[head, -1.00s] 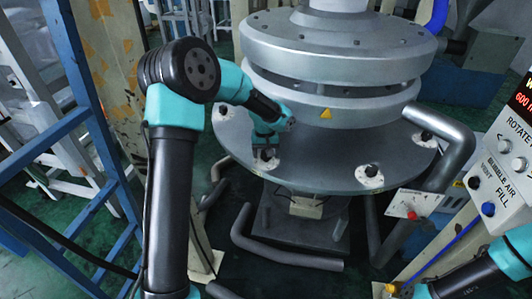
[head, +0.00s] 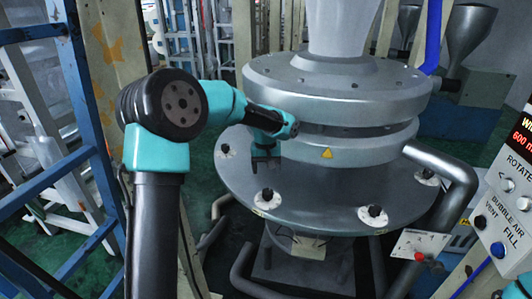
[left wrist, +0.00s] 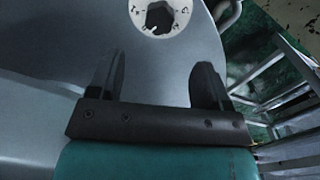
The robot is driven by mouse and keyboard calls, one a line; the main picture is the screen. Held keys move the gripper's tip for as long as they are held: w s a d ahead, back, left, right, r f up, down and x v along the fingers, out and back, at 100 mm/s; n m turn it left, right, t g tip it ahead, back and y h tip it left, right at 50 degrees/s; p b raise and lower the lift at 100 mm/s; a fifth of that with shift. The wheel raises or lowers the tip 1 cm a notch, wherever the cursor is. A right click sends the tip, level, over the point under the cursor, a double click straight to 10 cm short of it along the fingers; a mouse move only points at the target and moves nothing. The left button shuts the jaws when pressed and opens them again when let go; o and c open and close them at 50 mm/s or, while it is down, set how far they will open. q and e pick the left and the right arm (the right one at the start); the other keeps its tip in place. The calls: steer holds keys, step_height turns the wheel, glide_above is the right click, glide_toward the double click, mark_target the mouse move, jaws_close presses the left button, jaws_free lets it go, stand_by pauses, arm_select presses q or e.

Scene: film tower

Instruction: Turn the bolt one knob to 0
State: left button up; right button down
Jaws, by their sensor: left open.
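Several dark bolt knobs with white dial plates sit around the rim of the round grey metal plate (head: 320,190). In the head view they are a left knob (head: 224,150), a front-left knob (head: 267,197), a front-right knob (head: 374,212) and a right knob (head: 427,176). Which is bolt one is not readable. My left gripper (head: 266,166) is open and empty above the plate, behind and apart from the front-left knob. In the left wrist view, one knob (left wrist: 159,17) and its marked dial show beyond the open fingers (left wrist: 156,85). My right gripper is not in view.
A grey cylindrical die body (head: 330,100) rises behind the knobs. A bent pipe (head: 455,180) and a control panel (head: 502,205) stand at the right. A blue ladder frame (head: 85,110) stands at the left. The air above the plate's front is clear.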

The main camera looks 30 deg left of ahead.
arm_select(q)
step_height(320, 180, up, 6)
steer(key=shift+r, duration=0.2)
steer(key=shift+a, duration=0.1)
stand_by(0.3)
